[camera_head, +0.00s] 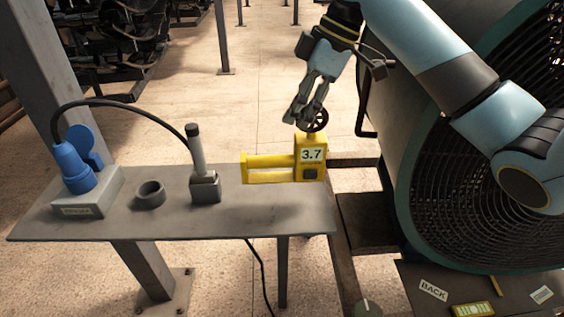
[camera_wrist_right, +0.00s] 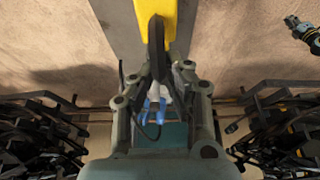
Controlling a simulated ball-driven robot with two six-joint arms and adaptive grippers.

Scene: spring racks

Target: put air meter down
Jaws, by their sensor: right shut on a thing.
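The yellow air meter (camera_head: 311,157) is at the right end of the grey shelf (camera_head: 110,222) in the head view. Its display reads 3.7, a yellow handle frame sticks out to its left, and a small dark wheel is at its top. My right gripper (camera_head: 303,113) comes from above and is shut on the air meter near the wheel. I cannot tell whether the meter touches the shelf. In the right wrist view the yellow body (camera_wrist_right: 168,22) shows beyond the fingers. What seems to be my left gripper (camera_wrist_right: 294,24) is small at that view's upper right.
On the shelf are a blue plug on a grey box (camera_head: 88,196), a dark ring (camera_head: 150,195) and a grey post on a block (camera_head: 205,188), with a black cable arching over. A large caged fan (camera_head: 470,170) stands close on the right. The shelf's front middle is clear.

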